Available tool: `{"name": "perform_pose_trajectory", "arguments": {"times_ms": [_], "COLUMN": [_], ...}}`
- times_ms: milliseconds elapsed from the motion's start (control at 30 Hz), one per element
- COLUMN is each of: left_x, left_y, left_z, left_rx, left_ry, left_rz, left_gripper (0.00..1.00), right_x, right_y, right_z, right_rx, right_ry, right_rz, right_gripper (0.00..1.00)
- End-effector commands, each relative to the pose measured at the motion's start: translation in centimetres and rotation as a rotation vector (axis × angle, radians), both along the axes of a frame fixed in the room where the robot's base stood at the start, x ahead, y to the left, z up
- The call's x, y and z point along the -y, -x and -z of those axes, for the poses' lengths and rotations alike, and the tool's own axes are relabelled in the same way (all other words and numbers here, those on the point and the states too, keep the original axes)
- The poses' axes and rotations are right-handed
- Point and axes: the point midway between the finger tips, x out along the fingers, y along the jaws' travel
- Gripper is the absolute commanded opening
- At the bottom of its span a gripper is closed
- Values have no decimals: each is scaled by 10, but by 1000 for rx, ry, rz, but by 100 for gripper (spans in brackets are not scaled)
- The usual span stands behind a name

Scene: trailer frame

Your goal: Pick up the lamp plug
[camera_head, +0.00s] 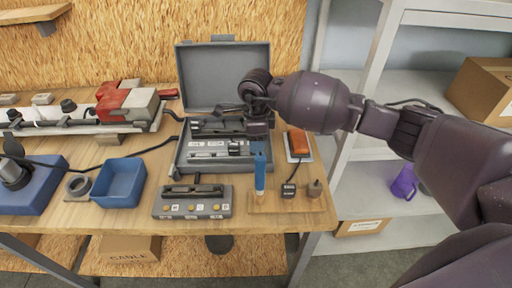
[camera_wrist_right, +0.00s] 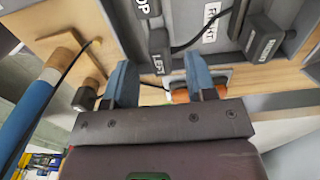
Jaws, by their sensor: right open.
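A small black block with a pale label (camera_head: 289,190), probably the lamp plug, sits on the wooden board (camera_head: 272,206) at the table's right front. I cannot read its label. In the right wrist view a black block with a cable (camera_wrist_right: 83,98) lies left of the fingers, apart from them. My right gripper (camera_head: 258,148) points down at the front right of the open grey case (camera_head: 181,160). Its blue fingers (camera_wrist_right: 160,82) are apart with nothing gripped between them. The wrist view also shows black connectors near LEFT (camera_wrist_right: 159,42) and RIGHT (camera_wrist_right: 264,38) labels. My left gripper is not in view.
An orange object (camera_head: 299,143) lies right of the case. A grey switch box (camera_head: 192,204) and blue bin (camera_head: 119,183) are to the left. Shelving (camera_head: 375,170) stands beyond the right edge.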

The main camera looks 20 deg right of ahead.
Motion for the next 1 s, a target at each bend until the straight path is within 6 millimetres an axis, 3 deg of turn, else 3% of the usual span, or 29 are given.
{"name": "perform_pose_trajectory", "arguments": {"times_ms": [200,533,800,1000], "left_x": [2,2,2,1], "left_y": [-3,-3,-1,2], "left_z": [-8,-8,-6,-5], "left_rx": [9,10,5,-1], "left_ry": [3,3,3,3], "left_rz": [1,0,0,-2], "left_gripper": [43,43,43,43], "right_x": [-1,-1,-1,-1], "right_y": [-1,-1,-1,-1], "right_z": [27,33,33,33], "right_rx": [-2,1,0,1], "right_ry": [-2,-1,-1,-1], "right_rz": [1,0,0,0], "right_gripper": [51,51,11,11]}}
